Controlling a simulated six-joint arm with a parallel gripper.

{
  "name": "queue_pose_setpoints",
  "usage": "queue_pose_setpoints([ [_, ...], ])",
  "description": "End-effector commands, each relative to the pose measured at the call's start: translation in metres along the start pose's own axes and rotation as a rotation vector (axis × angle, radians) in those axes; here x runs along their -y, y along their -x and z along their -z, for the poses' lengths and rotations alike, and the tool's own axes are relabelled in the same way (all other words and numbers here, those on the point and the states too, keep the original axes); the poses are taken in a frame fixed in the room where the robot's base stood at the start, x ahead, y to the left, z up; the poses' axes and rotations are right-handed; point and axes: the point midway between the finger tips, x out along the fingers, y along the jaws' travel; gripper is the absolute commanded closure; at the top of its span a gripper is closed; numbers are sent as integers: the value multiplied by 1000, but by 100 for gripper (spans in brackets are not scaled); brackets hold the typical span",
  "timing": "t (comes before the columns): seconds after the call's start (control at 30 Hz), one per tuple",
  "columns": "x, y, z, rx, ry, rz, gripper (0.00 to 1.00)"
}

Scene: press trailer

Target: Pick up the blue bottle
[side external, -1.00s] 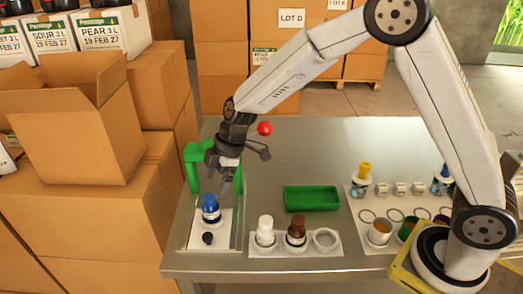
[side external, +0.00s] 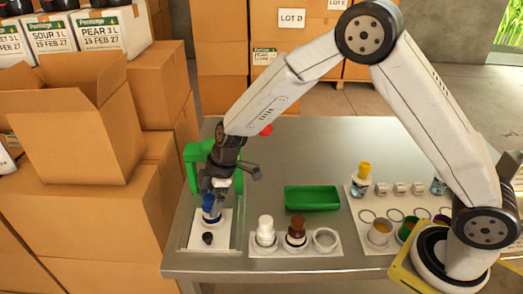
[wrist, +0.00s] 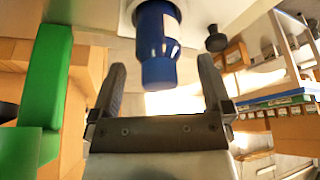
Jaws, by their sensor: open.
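The blue bottle (side external: 211,213) stands upright on a white plate (side external: 195,238) at the left end of the table. My gripper (side external: 213,191) is right above it, pointing down, and its fingers partly hide the bottle's top. In the wrist view the blue bottle (wrist: 158,35) shows with its cap end towards me. The two fingers of my gripper (wrist: 161,72) are spread to either side of the cap, with gaps visible on both sides.
A small black knob (side external: 207,238) sits in front of the bottle. A green bracket (side external: 190,170) stands behind it. A white bottle (side external: 265,231) and a brown bottle (side external: 297,232) stand to the right. A green tray (side external: 312,198) lies further right.

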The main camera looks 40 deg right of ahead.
Motion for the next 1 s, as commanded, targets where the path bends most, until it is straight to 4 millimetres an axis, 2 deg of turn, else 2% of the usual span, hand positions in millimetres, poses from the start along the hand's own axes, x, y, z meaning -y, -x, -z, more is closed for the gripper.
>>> queue_pose_setpoints([
  [0.23, 0, -21, 0, 0, 0, -1, 0],
  [0.77, -1, -23, 0, 0, 0, -3, 0],
  [0.8, -1, -22, 0, 0, 0, -3, 3],
  [0.83, -1, -22, 0, 0, 0, -3, 13],
  [1.0, -1, -22, 0, 0, 0, -3, 67],
])
